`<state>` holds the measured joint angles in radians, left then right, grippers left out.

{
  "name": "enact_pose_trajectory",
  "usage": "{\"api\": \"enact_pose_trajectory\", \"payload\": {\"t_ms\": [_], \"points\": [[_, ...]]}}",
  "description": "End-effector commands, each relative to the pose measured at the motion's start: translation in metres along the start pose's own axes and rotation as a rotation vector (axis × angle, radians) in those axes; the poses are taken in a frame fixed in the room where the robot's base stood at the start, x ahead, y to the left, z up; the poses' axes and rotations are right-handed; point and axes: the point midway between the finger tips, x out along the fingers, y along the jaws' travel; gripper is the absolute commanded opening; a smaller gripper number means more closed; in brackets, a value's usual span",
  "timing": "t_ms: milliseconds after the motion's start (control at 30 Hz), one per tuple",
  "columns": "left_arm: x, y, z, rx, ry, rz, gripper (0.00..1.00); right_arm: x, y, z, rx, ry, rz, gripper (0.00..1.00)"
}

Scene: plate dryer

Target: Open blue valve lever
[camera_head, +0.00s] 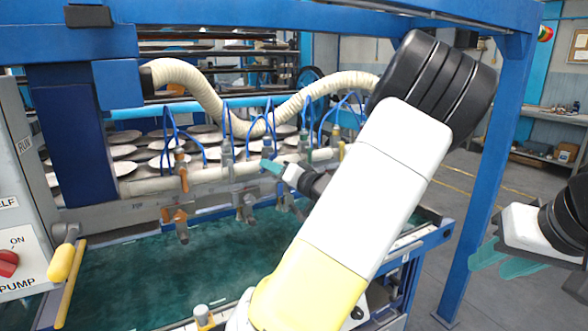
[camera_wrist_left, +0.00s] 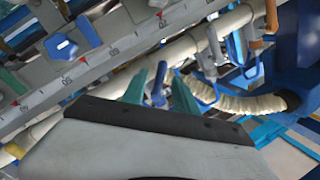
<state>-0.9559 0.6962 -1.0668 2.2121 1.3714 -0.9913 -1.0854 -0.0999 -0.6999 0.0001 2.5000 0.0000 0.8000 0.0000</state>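A blue valve lever (camera_wrist_left: 158,86) shows in the left wrist view, between the two teal fingers of my left gripper (camera_wrist_left: 159,92). The fingers stand apart with gaps on both sides of the lever; I cannot tell how deep it sits between them. In the head view my left gripper (camera_head: 271,167) is at the row of valves along the pipe, and I cannot make out the lever there. My right gripper (camera_head: 505,262) is at the right edge, away from the machine, with its teal fingers apart and empty.
A ruled metal rail (camera_wrist_left: 85,68) with a blue knob (camera_wrist_left: 62,46) lies beside my left gripper. A cream hose (camera_head: 200,85) and thin blue tubes hang above the valves. A blue frame post (camera_head: 490,180) stands between my arms. A green tank (camera_head: 130,280) lies below.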

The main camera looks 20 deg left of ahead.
Motion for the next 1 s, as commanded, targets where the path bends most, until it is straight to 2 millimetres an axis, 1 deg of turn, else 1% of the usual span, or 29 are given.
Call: {"api": "enact_pose_trajectory", "payload": {"t_ms": [133, 367, 400, 533, 567, 833, 1000], "points": [[0.0076, -0.0001, -0.0001, 0.001, 0.001, 0.0, 0.35, 0.0, 0.0, 0.0, 0.0, 0.0, 0.0, 0.35], [0.008, 0.0, -0.0001, 0.0, 0.001, 0.001, 0.35, 0.0, 0.0, 0.0, 0.0, 0.0, 0.0, 0.35], [0.0079, 0.0001, -0.0001, 0.0, 0.001, 0.001, 0.27, 0.0, 0.0, 0.0, 0.0, 0.0, 0.0, 0.35], [0.0078, 0.0001, 0.0, 0.0, 0.0, 0.001, 0.02, 0.0, 0.0, 0.0, 0.0, 0.0, 0.0, 0.35], [0.0078, 0.0001, -0.0001, 0.0, 0.0, 0.001, 0.0, 0.0, 0.0, 0.0, 0.0, 0.0, 0.0, 0.35], [0.0076, 0.0004, 0.0, -0.007, -0.001, 0.003, 0.0, 0.0, 0.0, 0.0, 0.0, 0.0, 0.0, 0.35], [0.0076, 0.0014, 0.0, -0.051, -0.011, 0.01, 0.0, -0.0001, 0.0, 0.0, 0.0, 0.0, 0.0, 0.35]]}}
